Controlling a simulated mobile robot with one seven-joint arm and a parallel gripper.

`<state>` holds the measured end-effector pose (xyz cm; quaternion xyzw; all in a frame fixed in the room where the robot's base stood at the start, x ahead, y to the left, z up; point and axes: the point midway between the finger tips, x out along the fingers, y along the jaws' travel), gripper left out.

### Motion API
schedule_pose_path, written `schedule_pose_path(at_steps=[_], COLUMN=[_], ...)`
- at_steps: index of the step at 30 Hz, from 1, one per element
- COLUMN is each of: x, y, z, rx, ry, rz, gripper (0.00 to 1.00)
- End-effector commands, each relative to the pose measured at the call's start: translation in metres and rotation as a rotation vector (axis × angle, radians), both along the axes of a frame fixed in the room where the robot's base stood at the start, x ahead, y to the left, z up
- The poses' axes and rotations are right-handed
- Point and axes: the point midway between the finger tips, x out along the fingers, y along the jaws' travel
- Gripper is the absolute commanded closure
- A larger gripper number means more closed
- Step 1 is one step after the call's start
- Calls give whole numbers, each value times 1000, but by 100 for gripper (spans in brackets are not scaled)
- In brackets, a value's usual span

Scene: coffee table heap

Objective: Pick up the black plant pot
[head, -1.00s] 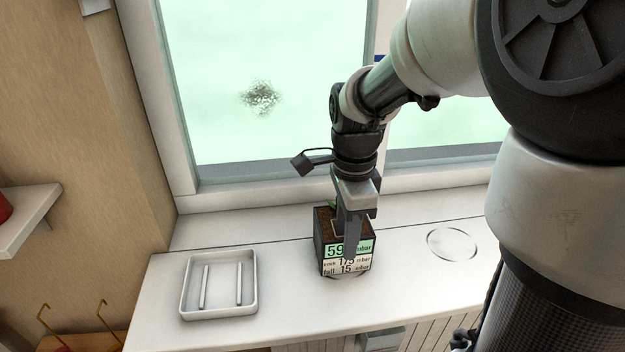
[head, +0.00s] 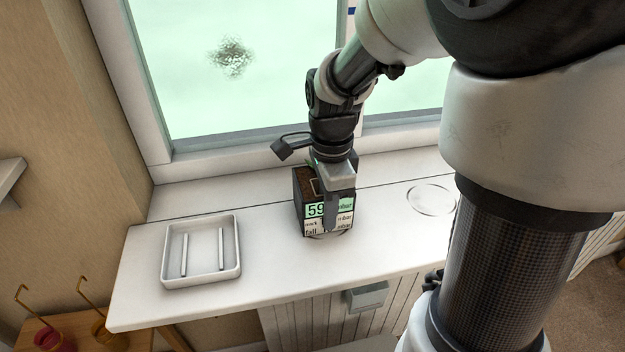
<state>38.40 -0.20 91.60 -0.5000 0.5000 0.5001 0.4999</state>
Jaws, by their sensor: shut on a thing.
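The black plant pot (head: 299,211) is a square dark pot with brown soil and a little green at its top. Its front carries a printed label with large digits and "mbar" text. It stands upright on the white windowsill (head: 270,262), over a faint round outline. My gripper (head: 331,222) points down from above and is shut on the pot. One finger lies in front of the label and hides part of it; the other finger is hidden. Most of the plant is hidden behind my gripper.
A white shallow tray (head: 239,263) with two raised bars stands on the sill to the left. A round outline (head: 432,199) marks the bare sill to the right. The window (head: 190,80) is close behind. A wooden stand (head: 120,341) with hooks is at lower left.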

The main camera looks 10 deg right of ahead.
Motion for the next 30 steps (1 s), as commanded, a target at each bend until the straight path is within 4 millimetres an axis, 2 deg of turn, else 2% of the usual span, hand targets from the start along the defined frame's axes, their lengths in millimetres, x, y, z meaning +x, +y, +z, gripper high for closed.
schedule_pose_path(at_steps=[8, 21, 25, 30], x=[1, 2, 1, 1], y=[0, 0, 0, 0], z=[10, 86, 97, 102], rx=[0, -1, 0, 0], ry=[-5, -7, -5, -4], rz=[0, 1, 1, 0], gripper=[100, 100, 100, 100])
